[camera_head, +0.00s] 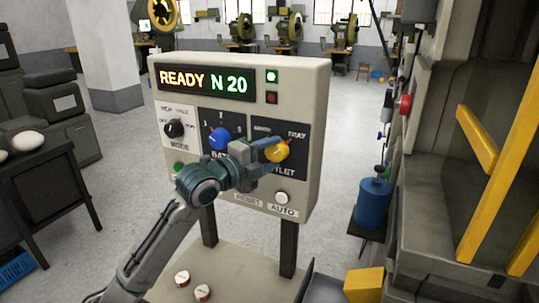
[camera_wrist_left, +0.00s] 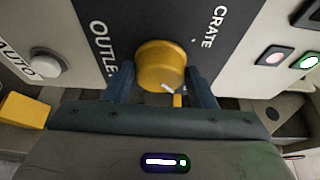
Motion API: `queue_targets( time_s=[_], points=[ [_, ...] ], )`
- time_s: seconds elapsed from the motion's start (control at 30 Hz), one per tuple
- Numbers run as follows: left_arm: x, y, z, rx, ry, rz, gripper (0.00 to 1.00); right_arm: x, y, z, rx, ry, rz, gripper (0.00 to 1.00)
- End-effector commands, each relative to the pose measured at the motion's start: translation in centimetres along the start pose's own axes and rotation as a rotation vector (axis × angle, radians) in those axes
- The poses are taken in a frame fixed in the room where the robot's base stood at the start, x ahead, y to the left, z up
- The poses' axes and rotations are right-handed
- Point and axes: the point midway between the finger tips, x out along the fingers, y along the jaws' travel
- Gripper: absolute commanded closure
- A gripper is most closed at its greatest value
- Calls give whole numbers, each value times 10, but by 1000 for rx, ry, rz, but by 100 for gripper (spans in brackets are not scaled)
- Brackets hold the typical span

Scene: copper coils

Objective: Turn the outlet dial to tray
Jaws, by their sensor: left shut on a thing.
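The yellow outlet dial (camera_head: 279,151) is at the right of the black panel section, with the TRAY label (camera_head: 297,134) above it to the right. In the left wrist view the dial (camera_wrist_left: 158,60) fills the space between the fingers, and a white mark on it lies on the side away from the CRATE label (camera_wrist_left: 214,27). The TRAY label is hidden there. My left gripper (camera_head: 271,150) is shut on the dial, a finger on either side, as also seen in the wrist view (camera_wrist_left: 160,82). My right gripper is not in view.
A blue batch dial (camera_head: 218,138) and black mode knob (camera_head: 174,128) sit to the left. A white AUTO button (camera_head: 282,197) is below. A machine with yellow bars (camera_head: 499,150) stands close on the right.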

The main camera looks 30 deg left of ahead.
Motion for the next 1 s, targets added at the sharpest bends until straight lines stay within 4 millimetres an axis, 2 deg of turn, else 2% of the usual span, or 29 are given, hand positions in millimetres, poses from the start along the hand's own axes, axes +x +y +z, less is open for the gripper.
queue_targets(
  time_s=[0.2, 0.23, 0.33, 0.73, 1.0],
  points=[
    [0, 0, 0, 2, 0, -1, 72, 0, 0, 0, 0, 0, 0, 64],
    [0, 0, 0, 2, 0, -1, 47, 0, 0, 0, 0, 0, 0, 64],
    [0, 0, 0, 1, 0, -1, 28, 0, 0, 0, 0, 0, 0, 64],
    [-4, 0, 1, 4, -2, 1, 28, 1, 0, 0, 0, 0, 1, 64],
    [-30, 2, 0, 7, 0, 3, 28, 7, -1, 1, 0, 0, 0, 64]
  ],
)
